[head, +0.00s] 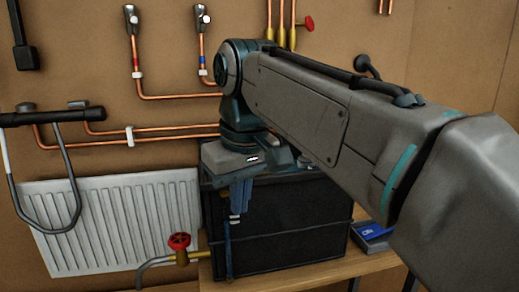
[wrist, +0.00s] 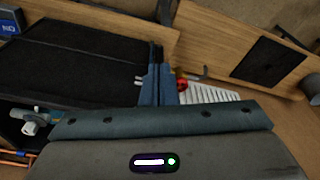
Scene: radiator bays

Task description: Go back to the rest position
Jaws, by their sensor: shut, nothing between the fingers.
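My gripper (head: 233,222) hangs down at the end of my arm in the head view, in front of the black crate. In the wrist view my gripper (wrist: 155,62) shows with its two blue fingers together and nothing between them. Its dark fingertips lie over the scene where the crate's edge meets the bench. My arm crosses the right half of the head view and hides part of the wall and bench.
A black crate (head: 285,225) stands on a wooden bench (head: 300,279). A white radiator (head: 115,225) hangs at left, with a red-handled valve (head: 179,241) beside it. Copper pipes (head: 170,97) run along the brown wall. A blue-labelled box (head: 371,233) lies right of the crate.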

